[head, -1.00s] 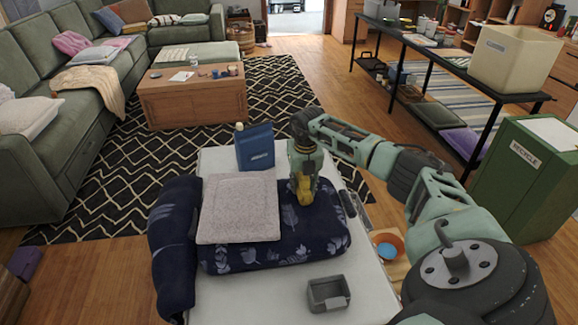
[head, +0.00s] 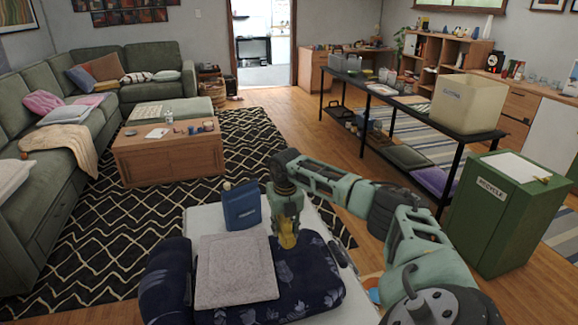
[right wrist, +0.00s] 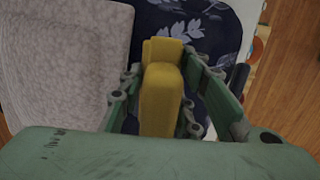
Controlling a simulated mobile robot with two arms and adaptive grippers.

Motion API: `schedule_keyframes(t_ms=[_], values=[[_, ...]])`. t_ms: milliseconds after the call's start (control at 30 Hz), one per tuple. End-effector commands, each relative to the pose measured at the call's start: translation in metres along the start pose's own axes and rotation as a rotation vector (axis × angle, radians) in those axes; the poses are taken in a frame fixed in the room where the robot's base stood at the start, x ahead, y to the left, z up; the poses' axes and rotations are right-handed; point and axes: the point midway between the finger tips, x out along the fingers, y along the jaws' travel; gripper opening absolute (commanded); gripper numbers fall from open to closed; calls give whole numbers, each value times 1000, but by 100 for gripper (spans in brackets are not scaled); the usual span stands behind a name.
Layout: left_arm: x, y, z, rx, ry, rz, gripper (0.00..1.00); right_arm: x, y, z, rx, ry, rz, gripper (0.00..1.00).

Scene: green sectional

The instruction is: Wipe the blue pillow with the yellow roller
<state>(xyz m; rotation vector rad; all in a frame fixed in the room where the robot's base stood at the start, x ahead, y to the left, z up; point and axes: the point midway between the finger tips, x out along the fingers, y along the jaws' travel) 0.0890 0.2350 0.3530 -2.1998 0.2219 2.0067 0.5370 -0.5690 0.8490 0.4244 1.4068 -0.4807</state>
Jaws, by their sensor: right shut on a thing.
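The dark blue pillow (head: 308,279) with a pale leaf pattern lies on the white table. A light grey square cushion (head: 236,272) covers its left part. My right gripper (head: 287,238) points down over the pillow, just right of the grey cushion. It is shut on the yellow roller (right wrist: 160,95), which shows between the fingers in the right wrist view. The roller's lower end is at or just above the pillow; I cannot tell whether they touch. The pillow also shows behind the roller in the right wrist view (right wrist: 205,30). My left gripper is not in view.
A blue box-like packet (head: 242,207) stands behind the grey cushion on the white table (head: 205,220). A dark blue rolled item (head: 167,283) lies at the left. A green recycle bin (head: 510,212) and a black shelf table (head: 395,97) stand right.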

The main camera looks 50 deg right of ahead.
Motion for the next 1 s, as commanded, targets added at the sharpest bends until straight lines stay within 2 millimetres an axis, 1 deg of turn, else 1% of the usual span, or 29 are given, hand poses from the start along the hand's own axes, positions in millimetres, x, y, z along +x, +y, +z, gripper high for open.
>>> schedule_keyframes(t_ms=[33, 200, 567, 667, 767, 867, 900, 967, 1000], values=[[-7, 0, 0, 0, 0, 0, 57, -9, -3, 2, 1, -1, 0, 7], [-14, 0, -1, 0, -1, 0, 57, -20, -9, 3, 1, 0, 1, 7], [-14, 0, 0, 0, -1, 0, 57, -20, -10, 3, 0, -1, 1, 7], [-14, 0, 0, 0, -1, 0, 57, -21, -4, 1, -33, -1, 6, 7], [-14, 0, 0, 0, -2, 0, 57, -24, 14, -5, -148, -2, 20, 7], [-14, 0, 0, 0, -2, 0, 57, -32, 46, -18, -359, -3, 48, 7], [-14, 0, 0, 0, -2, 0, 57, -35, 61, -26, -468, -3, 61, 7], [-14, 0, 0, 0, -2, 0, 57, -43, 84, -38, -646, -5, 82, 7], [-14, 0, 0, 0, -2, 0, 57, -48, 100, -48, -773, -6, 98, 7]])
